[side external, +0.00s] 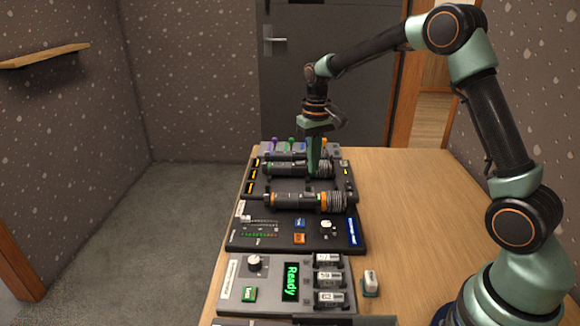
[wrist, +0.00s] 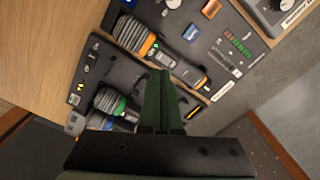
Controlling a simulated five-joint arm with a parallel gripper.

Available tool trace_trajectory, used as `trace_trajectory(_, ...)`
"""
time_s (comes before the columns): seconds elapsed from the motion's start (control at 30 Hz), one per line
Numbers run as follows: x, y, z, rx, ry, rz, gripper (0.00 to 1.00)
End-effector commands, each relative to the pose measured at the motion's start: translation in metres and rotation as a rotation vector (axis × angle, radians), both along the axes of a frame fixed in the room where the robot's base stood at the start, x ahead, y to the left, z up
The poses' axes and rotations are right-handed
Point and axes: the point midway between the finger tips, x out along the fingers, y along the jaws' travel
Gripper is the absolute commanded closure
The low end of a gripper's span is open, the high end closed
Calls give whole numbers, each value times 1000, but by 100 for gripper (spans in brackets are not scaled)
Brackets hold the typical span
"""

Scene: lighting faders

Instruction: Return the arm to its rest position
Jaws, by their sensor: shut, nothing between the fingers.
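My gripper (side external: 315,172) points straight down over the dark dock near the far end of the table, and its green fingers are shut with nothing between them. In the side view its tips overlap the rear handheld microphone (side external: 285,168); I cannot tell whether they touch it. In the wrist view the closed fingers (wrist: 160,80) reach in between the orange-ringed microphone (wrist: 190,72) and the green-ringed one (wrist: 110,103). My arm is bent, reaching over the table from the right.
A panel with coloured fader knobs (side external: 290,143) stands behind the dock. In front are the orange-ringed microphone (side external: 300,202), a button board (side external: 275,240), and a grey unit reading "Ready" (side external: 235,300). A small white-topped switch (side external: 371,283) stands beside it. The table's right side (side external: 415,220) is clear.

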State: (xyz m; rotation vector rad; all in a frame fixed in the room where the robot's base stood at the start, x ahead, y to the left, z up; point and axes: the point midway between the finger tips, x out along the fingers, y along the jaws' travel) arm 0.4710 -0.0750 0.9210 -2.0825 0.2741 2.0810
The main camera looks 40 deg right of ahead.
Motion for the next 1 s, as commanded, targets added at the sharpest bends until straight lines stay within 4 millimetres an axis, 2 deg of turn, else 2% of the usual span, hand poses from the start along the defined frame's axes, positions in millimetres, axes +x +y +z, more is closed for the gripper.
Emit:
trace_trajectory(0.37,-1,1,4,-1,-3,2,100)
trace_trajectory(0.53,-12,9,27,-7,-46,24,100)
trace_trajectory(0.8,-57,33,83,-26,-173,92,100)
trace_trajectory(1.0,-98,49,108,-39,-271,144,100)
